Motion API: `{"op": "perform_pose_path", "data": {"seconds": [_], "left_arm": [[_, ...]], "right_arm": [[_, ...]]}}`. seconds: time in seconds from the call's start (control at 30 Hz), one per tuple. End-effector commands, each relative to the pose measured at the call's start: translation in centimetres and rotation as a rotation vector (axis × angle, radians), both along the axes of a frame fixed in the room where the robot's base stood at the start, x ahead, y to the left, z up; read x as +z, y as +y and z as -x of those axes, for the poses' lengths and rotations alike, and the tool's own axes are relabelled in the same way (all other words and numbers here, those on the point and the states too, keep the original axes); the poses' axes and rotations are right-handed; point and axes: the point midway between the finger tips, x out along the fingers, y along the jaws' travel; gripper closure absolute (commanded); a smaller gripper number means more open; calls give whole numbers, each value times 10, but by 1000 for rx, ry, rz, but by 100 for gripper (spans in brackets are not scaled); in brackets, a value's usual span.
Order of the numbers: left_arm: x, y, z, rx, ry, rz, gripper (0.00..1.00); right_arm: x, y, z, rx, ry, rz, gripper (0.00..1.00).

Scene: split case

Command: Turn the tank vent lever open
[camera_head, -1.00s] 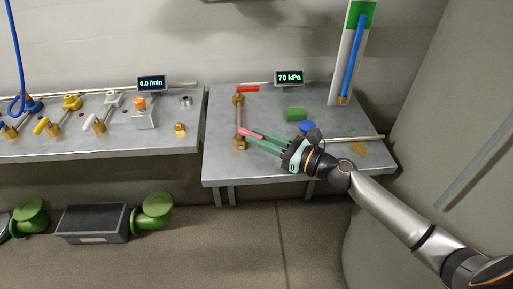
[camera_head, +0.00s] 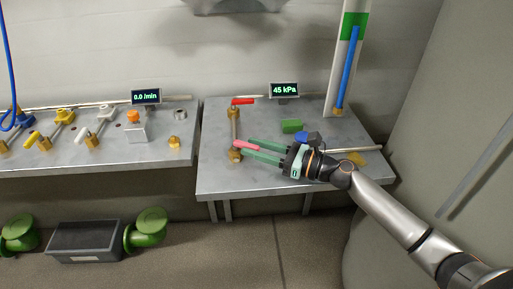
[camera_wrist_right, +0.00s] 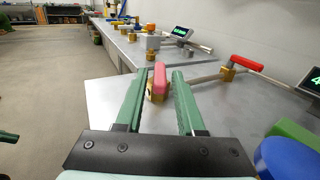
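Two red-handled valve levers sit on the right table. The far one (camera_head: 243,101) also shows in the right wrist view (camera_wrist_right: 247,63). The near, pinkish-red one (camera_head: 247,146) lies on a brass valve (camera_head: 235,156); I cannot tell by name which is the tank vent. My right gripper (camera_head: 253,148) reaches in from the right at the near lever. In the right wrist view this lever (camera_wrist_right: 160,79) stands between the green fingertips (camera_wrist_right: 160,80), with narrow gaps visible on both sides. The gripper looks open. My left gripper is not in view.
A display (camera_head: 285,90) reads 45 kPa. A green block (camera_head: 291,126) and blue knob (camera_head: 305,136) are close beside my right gripper. A gauge tube (camera_head: 347,60) stands at the back right. The left table (camera_head: 90,155) holds several valves.

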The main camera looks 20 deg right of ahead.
Motion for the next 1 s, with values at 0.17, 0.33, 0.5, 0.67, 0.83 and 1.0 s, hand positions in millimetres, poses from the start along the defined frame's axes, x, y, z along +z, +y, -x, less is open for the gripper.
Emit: {"op": "perform_pose_path", "data": {"seconds": [0.17,0.33,0.5,0.67,0.83,1.0], "left_arm": [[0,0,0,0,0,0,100],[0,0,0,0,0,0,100],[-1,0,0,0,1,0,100],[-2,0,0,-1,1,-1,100],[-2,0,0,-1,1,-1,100],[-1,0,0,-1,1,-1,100]], "right_arm": [[0,0,0,1,0,0,50],[0,0,1,1,0,0,50],[-1,-8,8,-1,2,1,50],[-2,-26,27,-1,4,0,50],[-2,-48,50,-1,5,1,50],[-1,-68,70,0,4,1,50]]}}
